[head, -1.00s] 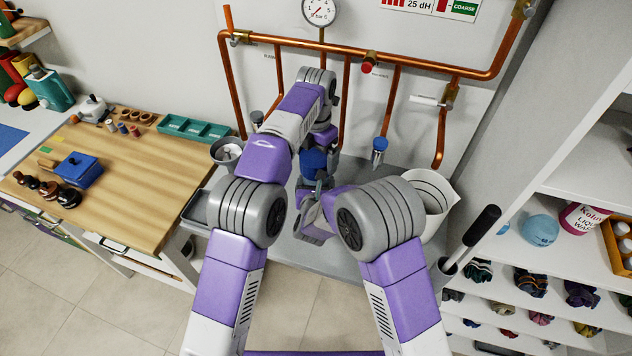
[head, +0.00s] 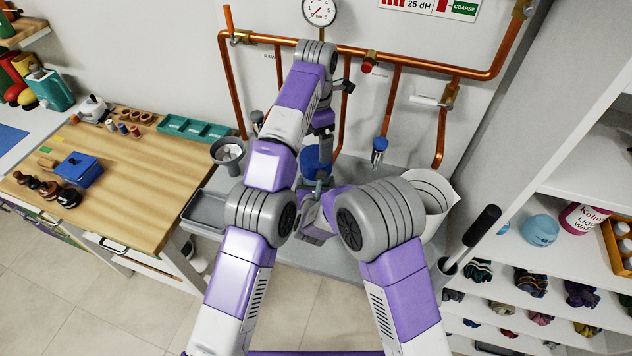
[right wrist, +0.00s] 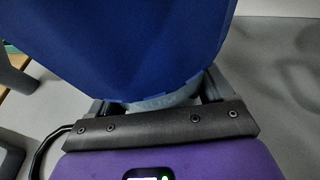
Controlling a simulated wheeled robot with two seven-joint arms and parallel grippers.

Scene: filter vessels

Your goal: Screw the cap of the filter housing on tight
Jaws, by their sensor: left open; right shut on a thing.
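The filter housing's blue cap (head: 314,160) shows on the bench in the head view, partly behind my arms. It fills the top of the right wrist view (right wrist: 120,45). A pale grey part of the housing body (right wrist: 160,102) shows just below it. My right gripper (head: 318,188) is shut on the body under the cap, its fingers on either side. Most of the body is hidden. My left gripper (head: 323,138) is open, points down and is just above the cap, apparently apart from it. Whether the cap is seated tight cannot be told.
Copper pipes (head: 390,110) with valves run along the wall close behind the left arm. A white jug (head: 436,195) stands right of the housing. A grey tray (head: 205,212) and a small grey bowl (head: 228,152) are to its left. A wooden worktop (head: 130,185) lies further left.

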